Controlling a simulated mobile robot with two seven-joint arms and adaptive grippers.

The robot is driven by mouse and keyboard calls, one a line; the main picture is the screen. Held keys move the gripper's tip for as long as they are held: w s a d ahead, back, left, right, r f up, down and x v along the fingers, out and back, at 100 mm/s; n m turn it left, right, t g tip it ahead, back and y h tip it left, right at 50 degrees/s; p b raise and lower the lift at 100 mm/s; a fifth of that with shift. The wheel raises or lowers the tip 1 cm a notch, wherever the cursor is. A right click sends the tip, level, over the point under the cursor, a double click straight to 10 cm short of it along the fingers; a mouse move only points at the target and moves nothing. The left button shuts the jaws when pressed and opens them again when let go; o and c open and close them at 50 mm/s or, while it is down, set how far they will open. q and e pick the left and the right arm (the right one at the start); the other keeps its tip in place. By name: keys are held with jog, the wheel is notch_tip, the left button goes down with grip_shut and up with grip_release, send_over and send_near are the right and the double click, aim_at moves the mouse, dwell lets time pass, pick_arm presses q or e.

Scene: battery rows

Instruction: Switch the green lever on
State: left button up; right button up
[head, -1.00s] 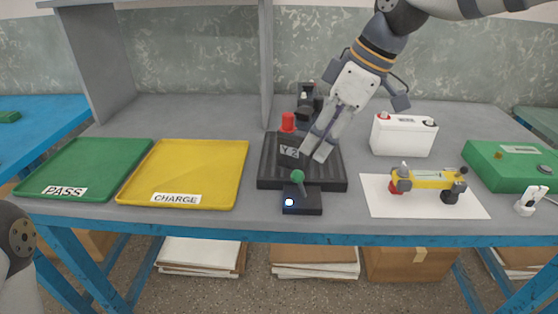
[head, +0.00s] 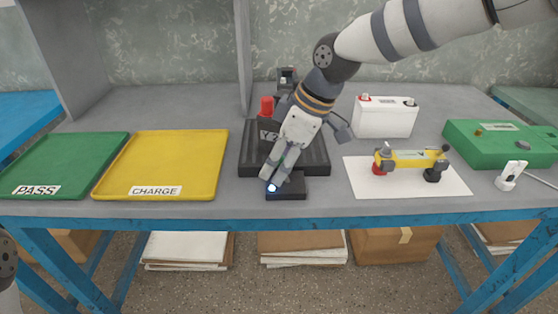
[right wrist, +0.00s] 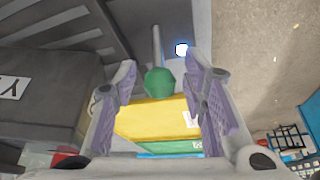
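The green lever's round knob (right wrist: 160,82) shows between the two fingers of my right gripper (right wrist: 165,90) in the right wrist view. The fingers are apart on either side of it, with a gap visible on both sides. In the head view my right gripper (head: 275,183) is low over the small black switch box (head: 292,190) and hides most of the lever. A white-blue light (head: 271,187) glows on the box's left side; it also shows in the right wrist view (right wrist: 181,49). My left gripper is not in view.
A black ribbed tray (head: 318,168) with a dark battery marked Y2 and a red terminal lies just behind the box. The yellow CHARGE tray (head: 205,145) is to the left. A white sheet (head: 440,209) with a yellow device lies to the right.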

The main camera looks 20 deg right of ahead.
grip_shut()
jog(key=shift+a+r+h+p, duration=0.1)
jog(key=shift+a+h+p, duration=0.2)
jog(key=shift+h, duration=0.2)
jog(key=shift+w+a+f+g+h, duration=0.15)
jog(key=shift+a+f+g+h, duration=0.2)
jog(key=shift+h, duration=0.45)
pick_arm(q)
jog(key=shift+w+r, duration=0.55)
pick_arm(e)
jog(key=shift+d+f, duration=0.1)
jog(key=shift+d, duration=0.05)
jog(key=shift+o, duration=1.5)
grip_release()
